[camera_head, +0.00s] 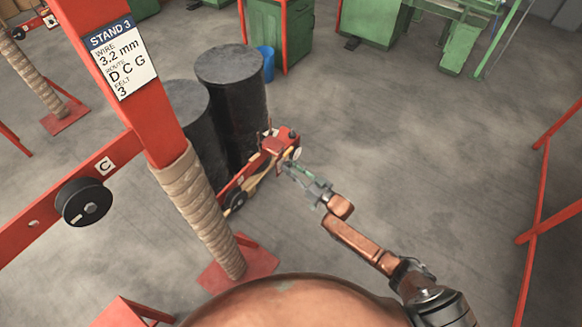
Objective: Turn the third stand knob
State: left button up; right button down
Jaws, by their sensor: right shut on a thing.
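The red stand (150,110) rises at the left with a sign reading STAND 3, wire 3.2 mm, route D C G, felt 3. A red box-like unit (276,142) with small fittings sits at the end of a low red arm of the stand. My right gripper (289,168) reaches it from the lower right and is shut at its near side, on what looks like the knob. The knob itself is mostly hidden by the fingers and too small to make out. My left gripper is not in view.
Two black drums (231,95) stand right behind the stand arm. A black roller (84,202) marked C is on the left bar. A blue bin (265,62) and green machines are at the back. Red rails (535,225) run along the right; the floor between is clear.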

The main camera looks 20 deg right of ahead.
jog(key=shift+d+f+m, duration=0.1)
jog(key=shift+m, duration=0.3)
jog(key=c, duration=1.6)
grip_release()
jog(key=v, duration=1.2)
jog(key=shift+s, duration=0.1)
